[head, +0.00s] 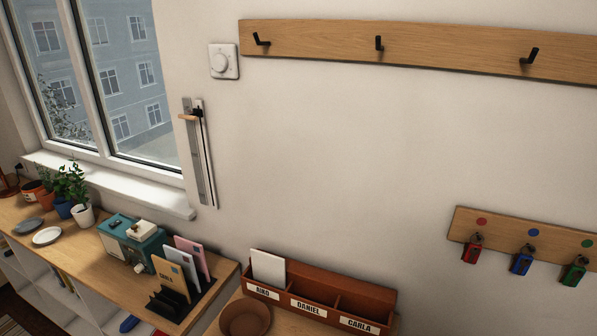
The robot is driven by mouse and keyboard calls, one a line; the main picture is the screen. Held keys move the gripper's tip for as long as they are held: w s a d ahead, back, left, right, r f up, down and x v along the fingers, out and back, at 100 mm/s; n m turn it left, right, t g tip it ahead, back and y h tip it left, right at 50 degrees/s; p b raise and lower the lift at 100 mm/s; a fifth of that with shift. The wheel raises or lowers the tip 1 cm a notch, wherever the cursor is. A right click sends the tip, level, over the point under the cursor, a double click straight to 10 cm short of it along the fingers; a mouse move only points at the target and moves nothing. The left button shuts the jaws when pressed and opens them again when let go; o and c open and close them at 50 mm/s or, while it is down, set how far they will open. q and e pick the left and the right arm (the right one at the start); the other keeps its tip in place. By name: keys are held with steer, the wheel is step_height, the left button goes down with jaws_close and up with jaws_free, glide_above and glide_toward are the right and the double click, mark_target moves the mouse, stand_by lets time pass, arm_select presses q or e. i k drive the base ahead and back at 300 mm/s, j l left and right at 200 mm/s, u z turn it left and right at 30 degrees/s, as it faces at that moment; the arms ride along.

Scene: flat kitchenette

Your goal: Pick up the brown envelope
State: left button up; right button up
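The brown envelope (171,276) stands upright, leaning a little, in a black rack (168,309) on the wooden shelf top at the lower left. It is the front one in the rack. A pale envelope (183,262) and a pink envelope (193,256) stand behind it, and it covers part of the pale one. The lower edge of the brown envelope is hidden by the rack. Neither of my grippers is in view.
A teal box (128,243) stands left of the rack. A wooden sorter (318,299) with names on its slots stands to the right, a white envelope (268,267) in its left slot. A brown bowl (245,319) is in front. Key hooks hang on the right wall.

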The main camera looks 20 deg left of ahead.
mark_target(170, 275)
steer(key=u, duration=1.35)
steer(key=k+j+z, duration=0.15)
steer(key=k+j, duration=0.25)
steer(key=k, duration=0.15)
